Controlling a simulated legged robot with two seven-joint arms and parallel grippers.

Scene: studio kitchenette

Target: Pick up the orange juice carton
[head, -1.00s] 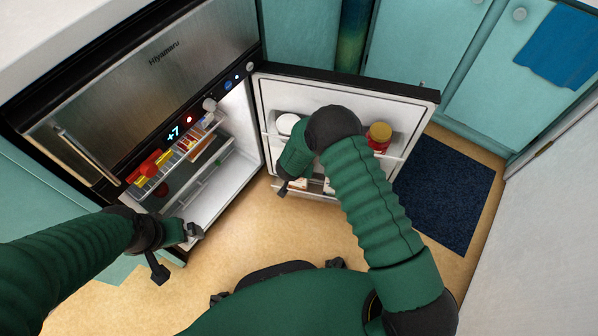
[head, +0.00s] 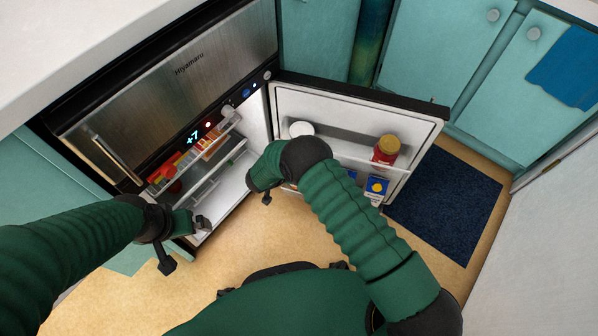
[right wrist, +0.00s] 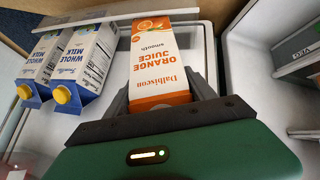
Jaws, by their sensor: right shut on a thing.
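The orange juice carton (right wrist: 163,58), white and orange with a picture of oranges, shows in the right wrist view. My right gripper (right wrist: 160,95) is shut on it, one finger against each side. In the head view my right forearm and wrist hide the carton, and only one fingertip of that gripper shows below the wrist, by the fridge opening. My left gripper (head: 185,243) is open and empty, with its fingers apart, in front of the fridge's lower left corner.
Two blue and white milk cartons (right wrist: 85,60) with yellow caps stand beside the juice. The fridge door (head: 350,102) is wide open and holds a red jar (head: 385,151). The fridge shelf (head: 215,160) holds colourful items. A dark blue mat (head: 447,205) lies right of the door.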

